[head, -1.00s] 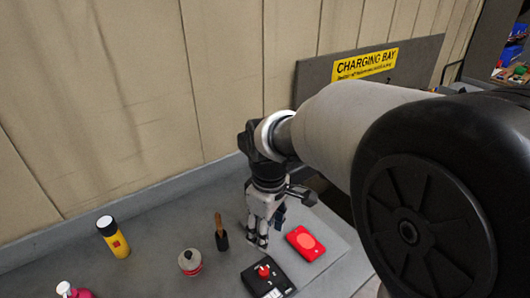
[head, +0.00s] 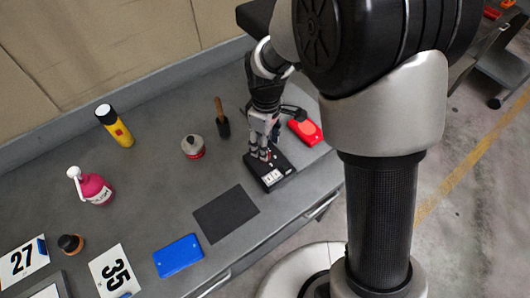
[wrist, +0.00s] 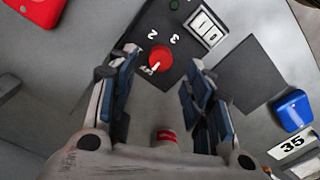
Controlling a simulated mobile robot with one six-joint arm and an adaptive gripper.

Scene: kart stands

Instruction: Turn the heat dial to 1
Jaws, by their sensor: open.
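The heat dial (wrist: 161,57) is a red round knob on a black control box (wrist: 181,62). Its white pointer line points at the mark that seems to read OFF. The marks 2 and 3 show on the box's face; I cannot make out a 1. My gripper (wrist: 164,62) is open, with its fingers on either side of the dial in the wrist view. I cannot tell whether they touch it. In the head view my gripper (head: 263,153) points down over the box (head: 285,163) and mostly hides the dial.
A red device (head: 305,132) lies close to the right of the box. A dark mat (head: 226,213) and a blue case (head: 178,256) lie in front left. The bench's front edge is near.

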